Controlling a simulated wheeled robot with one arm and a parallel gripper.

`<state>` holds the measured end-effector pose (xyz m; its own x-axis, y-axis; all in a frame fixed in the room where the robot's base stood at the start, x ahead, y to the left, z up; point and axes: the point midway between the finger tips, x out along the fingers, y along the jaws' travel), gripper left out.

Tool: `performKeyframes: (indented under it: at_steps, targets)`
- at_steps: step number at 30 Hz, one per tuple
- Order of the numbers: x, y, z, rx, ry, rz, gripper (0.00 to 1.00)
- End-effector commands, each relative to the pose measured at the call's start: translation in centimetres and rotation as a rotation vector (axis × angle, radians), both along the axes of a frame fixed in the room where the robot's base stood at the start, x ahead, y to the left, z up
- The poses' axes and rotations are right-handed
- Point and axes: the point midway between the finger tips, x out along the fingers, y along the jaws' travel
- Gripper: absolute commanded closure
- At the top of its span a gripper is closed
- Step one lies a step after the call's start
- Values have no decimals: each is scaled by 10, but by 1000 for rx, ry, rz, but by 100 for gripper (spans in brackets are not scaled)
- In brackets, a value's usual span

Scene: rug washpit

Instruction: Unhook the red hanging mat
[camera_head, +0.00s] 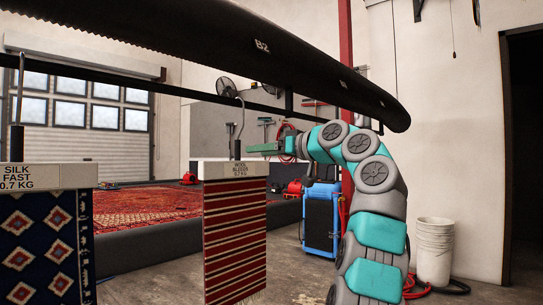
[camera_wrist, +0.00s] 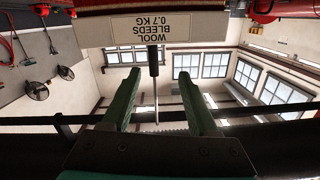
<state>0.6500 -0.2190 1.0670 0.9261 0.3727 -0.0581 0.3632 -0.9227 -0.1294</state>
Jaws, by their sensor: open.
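The red mat (camera_head: 235,240), with dark and cream stripes, hangs from a pale header bar (camera_head: 232,169) labelled wool, bleeds, 0.7 kg. A thin metal hook (camera_head: 239,115) with a dark lower stem rises from the bar to a dark rail. My gripper (camera_head: 255,148), with green fingers, is just right of the stem and a little above the bar. In the upside-down wrist view, my gripper (camera_wrist: 158,75) is open. The stem (camera_wrist: 153,62) appears between its two fingers, touching neither. Most of the mat is hidden in that view.
A blue patterned mat (camera_head: 40,245) labelled silk hangs at the left. A thick dark beam (camera_head: 260,45) crosses overhead, above the thin rail (camera_head: 185,92). A patterned rug (camera_head: 145,205) lies behind. A blue machine (camera_head: 320,218) and white buckets (camera_head: 434,250) stand on the floor.

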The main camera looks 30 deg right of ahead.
Motion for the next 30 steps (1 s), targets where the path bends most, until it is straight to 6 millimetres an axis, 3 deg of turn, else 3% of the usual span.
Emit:
performKeyframes:
  at_steps: [3,11,30]
  targets:
    - [-8,-12,1,-57,-60,-21,40]
    - [-16,-16,6,-103,-102,-31,40]
    - [18,-4,6,-102,-99,-31,40]
